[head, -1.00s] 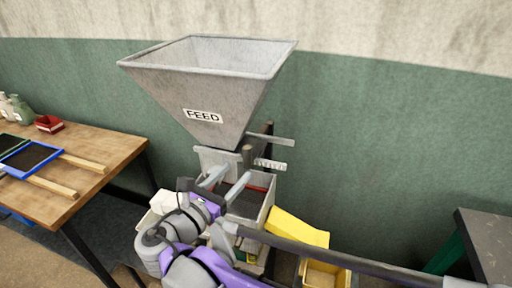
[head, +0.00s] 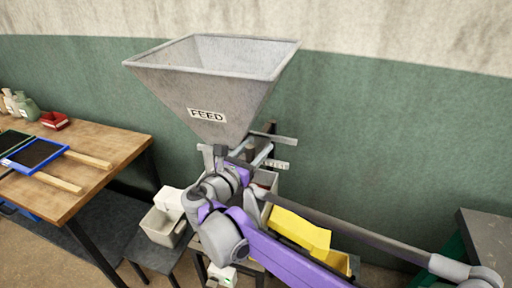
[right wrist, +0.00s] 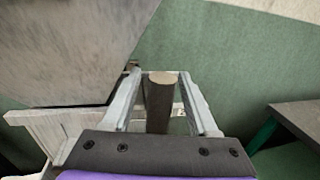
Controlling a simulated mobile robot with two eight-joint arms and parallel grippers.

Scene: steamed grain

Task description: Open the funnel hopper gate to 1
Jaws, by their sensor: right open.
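The grey funnel hopper (head: 215,90) with a FEED label stands in the middle of the head view. Its gate hardware, a light metal slide with a graduated strip (head: 277,164), shows just below the funnel outlet. My right gripper (head: 258,152) is at the gate, right of the outlet. In the right wrist view, its open fingers (right wrist: 165,85) stand on both sides of a dark, upright round handle (right wrist: 160,100), with gaps beside it. A pale plate (right wrist: 45,128) shows at lower left there. My arm hides part of the gate. My left gripper is not in view.
A wooden table (head: 115,140) with framed sieves (head: 38,155) is on the left. A yellow chute (head: 300,232) lies below my forearm. A pale bin (head: 163,226) stands on a low stand. A dark table (head: 485,235) is at right. The green wall is behind.

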